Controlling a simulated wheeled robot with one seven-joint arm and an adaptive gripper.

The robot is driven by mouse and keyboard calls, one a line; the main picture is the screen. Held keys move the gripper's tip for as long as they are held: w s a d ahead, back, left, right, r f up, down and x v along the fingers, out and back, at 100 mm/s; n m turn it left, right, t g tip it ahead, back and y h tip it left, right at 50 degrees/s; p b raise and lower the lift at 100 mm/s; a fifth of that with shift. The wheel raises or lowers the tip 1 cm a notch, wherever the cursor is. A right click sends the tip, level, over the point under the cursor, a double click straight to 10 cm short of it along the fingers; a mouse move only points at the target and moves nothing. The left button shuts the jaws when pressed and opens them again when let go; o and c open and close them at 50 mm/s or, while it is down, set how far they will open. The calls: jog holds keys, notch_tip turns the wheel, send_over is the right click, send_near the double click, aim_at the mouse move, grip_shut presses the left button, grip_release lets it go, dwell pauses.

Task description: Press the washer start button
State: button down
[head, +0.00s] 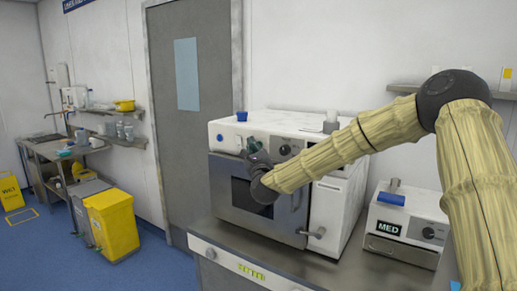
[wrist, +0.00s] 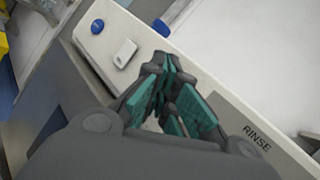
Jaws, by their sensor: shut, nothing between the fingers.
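The washer (head: 333,190) is a white box with a dark-windowed front door, standing on a metal counter. A round blue button (head: 219,137) sits at the left end of its upper front panel. In the wrist view the blue button (wrist: 97,26) is at the upper left, beside a white rocker switch (wrist: 125,52). My gripper (head: 252,144) is shut and empty in front of the panel, to the right of the blue button. Its teal-padded fingers (wrist: 162,62) meet over the panel in the wrist view. I cannot tell whether they touch it. My gripper hides part of the panel.
A RINSE label (wrist: 257,138) is on the panel at the lower right. A dark knob (head: 284,150) is right of my gripper. A blue cup (head: 242,116) stands on the washer. A smaller MED box (head: 403,215) is on the counter (head: 345,265) to the right.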

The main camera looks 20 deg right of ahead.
jog(key=shift+s+a, duration=0.15)
jog(key=shift+a, duration=0.1)
jog(key=s+a+b, duration=0.1)
jog(key=a, duration=0.1)
jog(key=s+a+b, duration=0.1)
jog(key=s+a, duration=0.1)
dwell(0.8)
dwell(0.5)
